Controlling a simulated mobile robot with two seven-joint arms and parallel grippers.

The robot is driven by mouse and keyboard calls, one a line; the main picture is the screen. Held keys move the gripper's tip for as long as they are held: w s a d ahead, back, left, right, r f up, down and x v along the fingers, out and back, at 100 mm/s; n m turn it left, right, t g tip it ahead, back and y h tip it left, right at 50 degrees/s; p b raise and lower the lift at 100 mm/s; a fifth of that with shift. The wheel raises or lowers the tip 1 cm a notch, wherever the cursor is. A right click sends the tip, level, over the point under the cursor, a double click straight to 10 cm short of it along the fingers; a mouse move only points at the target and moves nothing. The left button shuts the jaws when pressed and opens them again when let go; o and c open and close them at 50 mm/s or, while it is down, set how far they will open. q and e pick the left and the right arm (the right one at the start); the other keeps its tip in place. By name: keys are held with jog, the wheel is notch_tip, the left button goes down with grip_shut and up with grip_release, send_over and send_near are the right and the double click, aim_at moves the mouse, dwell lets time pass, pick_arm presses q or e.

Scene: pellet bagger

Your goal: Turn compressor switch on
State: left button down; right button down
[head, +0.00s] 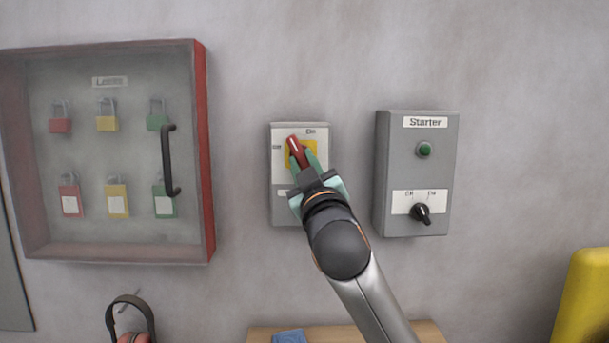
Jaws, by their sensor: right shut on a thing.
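The compressor switch is a grey wall box (283,205) with a yellow plate and a red rotary handle (296,150). The handle is tilted, its top leaning to the upper left, between an "Off" mark at left and an "On" mark at top. My right gripper (301,162) is shut on the red handle, its green-tipped fingers on either side of it. My right arm comes up from the bottom and hides the lower right of the box. My left gripper is not in view.
A grey Starter box (447,170) with a green button and black knob is close on the right. A glass-fronted locks cabinet (208,160) with a black handle hangs at left. Below are a wooden surface (430,332) with a blue item and a yellow object (585,300).

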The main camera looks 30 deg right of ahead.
jog(key=m, duration=0.1)
jog(key=m+h+b, duration=0.1)
jog(key=shift+a+f+m, duration=0.15)
jog(key=shift+f+m, duration=0.1)
jog(key=shift+m, duration=0.15)
jog(key=m+h+b, duration=0.1)
jog(key=m, duration=0.2)
jog(key=shift+w+g+h, duration=0.1)
jog(key=shift+g+h, duration=0.3)
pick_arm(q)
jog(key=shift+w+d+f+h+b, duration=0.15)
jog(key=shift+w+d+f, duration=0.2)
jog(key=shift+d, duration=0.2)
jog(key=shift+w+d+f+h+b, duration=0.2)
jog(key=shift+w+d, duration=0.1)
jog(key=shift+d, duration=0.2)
pick_arm(e)
jog(key=shift+r+m+g+h, duration=0.1)
jog(key=shift+m+g+h, duration=0.3)
jog(key=shift+m, duration=0.7)
jog(key=c, duration=0.7)
grip_release()
jog(key=shift+r, duration=0.1)
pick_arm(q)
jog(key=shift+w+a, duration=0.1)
pick_arm(e)
jog(key=shift+h, duration=0.3)
